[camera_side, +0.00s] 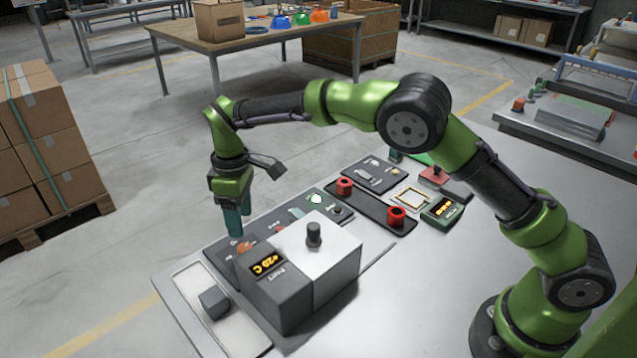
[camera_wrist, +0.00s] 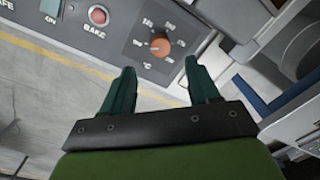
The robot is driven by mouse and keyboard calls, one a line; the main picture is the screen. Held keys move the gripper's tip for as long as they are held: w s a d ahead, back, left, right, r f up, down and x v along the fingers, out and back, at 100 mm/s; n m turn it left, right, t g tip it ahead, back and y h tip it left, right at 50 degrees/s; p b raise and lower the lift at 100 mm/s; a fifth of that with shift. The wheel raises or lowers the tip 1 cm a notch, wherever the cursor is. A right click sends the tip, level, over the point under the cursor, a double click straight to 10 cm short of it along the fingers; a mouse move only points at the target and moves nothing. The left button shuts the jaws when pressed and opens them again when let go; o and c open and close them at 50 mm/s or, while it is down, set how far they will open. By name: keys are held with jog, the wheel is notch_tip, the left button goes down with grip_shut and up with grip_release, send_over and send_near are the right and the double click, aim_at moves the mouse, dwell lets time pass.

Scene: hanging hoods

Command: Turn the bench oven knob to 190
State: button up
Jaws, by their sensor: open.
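The orange oven knob (camera_wrist: 160,46) sits on a grey panel (camera_wrist: 125,35) in the wrist view. Small white numbers and a °C mark ring it, too blurred to read surely. In the side view the orange knob (camera_side: 243,247) shows just below the fingertips, partly hidden by the oven box. My gripper (camera_side: 238,228) points down above it. In the wrist view my gripper (camera_wrist: 160,68) is open and empty, its two green fingers apart. The knob appears in line with the gap, beyond the tips. The grey oven box (camera_side: 290,290) has a lit display (camera_side: 268,263) reading about +20 C.
A red BAKE button (camera_wrist: 98,16) lies left of the knob. A dark cylinder (camera_side: 314,234) stands on the box's pale top. A tray with a grey block (camera_side: 214,302) lies at front left. Red hex parts (camera_side: 397,215) and other panels fill the bench behind. The bench front is clear.

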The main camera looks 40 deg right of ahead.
aim_at(245, 247)
notch_tip(245, 247, down, 8)
jog(key=shift+s+a+r, duration=0.1)
jog(key=shift+a, duration=0.05)
jog(key=shift+c, duration=0.2)
jog(key=c, duration=1)
